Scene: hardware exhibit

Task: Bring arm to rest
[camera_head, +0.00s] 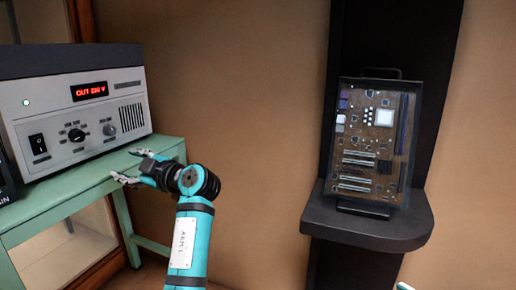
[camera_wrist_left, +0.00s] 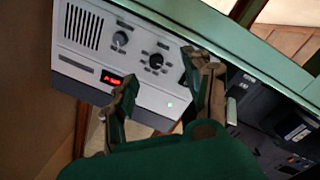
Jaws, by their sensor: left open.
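My left gripper (camera_head: 127,166) is at the end of the teal arm, at the front edge of the green table (camera_head: 60,200), just in front of the grey power unit (camera_head: 75,110). Its fingers are spread with nothing between them. In the left wrist view the open gripper (camera_wrist_left: 158,65) points toward the unit's front panel (camera_wrist_left: 95,55), which appears upside down. I cannot tell whether a fingertip touches the table.
A framed circuit board (camera_head: 372,140) stands on a dark shelf (camera_head: 365,225) at the right. Bare tan wall (camera_head: 255,110) lies between table and shelf. A dark device (camera_head: 5,185) sits at the left edge. A small pale object at the bottom right is mostly cut off.

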